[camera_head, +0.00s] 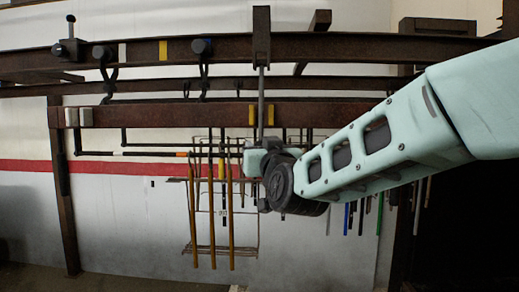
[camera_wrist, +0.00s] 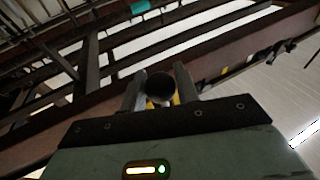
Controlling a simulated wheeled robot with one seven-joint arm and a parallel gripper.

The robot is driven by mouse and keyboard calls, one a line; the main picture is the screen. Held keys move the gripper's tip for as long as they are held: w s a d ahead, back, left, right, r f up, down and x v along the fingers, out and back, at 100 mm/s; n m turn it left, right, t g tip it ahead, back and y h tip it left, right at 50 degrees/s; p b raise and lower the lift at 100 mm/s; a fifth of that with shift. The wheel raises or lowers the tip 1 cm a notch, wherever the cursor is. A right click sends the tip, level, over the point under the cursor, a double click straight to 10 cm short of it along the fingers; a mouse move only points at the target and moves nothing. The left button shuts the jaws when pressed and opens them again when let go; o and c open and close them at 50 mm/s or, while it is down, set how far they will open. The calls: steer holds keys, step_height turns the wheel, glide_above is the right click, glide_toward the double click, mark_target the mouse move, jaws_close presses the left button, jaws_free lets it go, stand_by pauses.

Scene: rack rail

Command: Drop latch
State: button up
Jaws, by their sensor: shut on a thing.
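A dark metal bracket (camera_head: 262,35) sits on the upper brown rail, with a thin grey upright rod (camera_head: 262,95) running down from it past the lower beam. The rod looks like the latch, but I cannot be sure. My gripper (camera_head: 262,143) is just below the lower beam, at the rod's lower end. In the wrist view my gripper (camera_wrist: 160,85) has its two grey fingers on either side of a dark round end (camera_wrist: 160,86), seen nearly end-on, and is shut on it. The rod's lower end is hidden by my gripper in the head view.
The lower brown beam (camera_head: 180,115) has yellow marks on both sides of the rod. Dark hooks (camera_head: 202,48) hang from the upper rail (camera_head: 140,55) at left. Orange-brown poles (camera_head: 211,215) hang behind and left of my gripper. A pale wall with a red stripe stands behind.

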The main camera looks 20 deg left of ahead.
steer(key=shift+w+a, duration=0.15)
steer(key=shift+w, duration=0.95)
steer(key=shift+w+a, duration=0.15)
steer(key=shift+w, duration=0.95)
steer(key=o, duration=0.9)
steer(key=shift+w+f, duration=0.1)
steer(key=shift+s+d+b, duration=0.25)
steer(key=shift+s+b, duration=0.35)
steer(key=shift+s, duration=0.6)
steer(key=shift+s+d+b, duration=0.2)
steer(key=shift+s+b, duration=0.4)
steer(key=shift+s, duration=0.6)
steer(key=shift+s+d+b, duration=0.25)
steer(key=shift+s+b, duration=0.35)
steer(key=shift+s, duration=0.6)
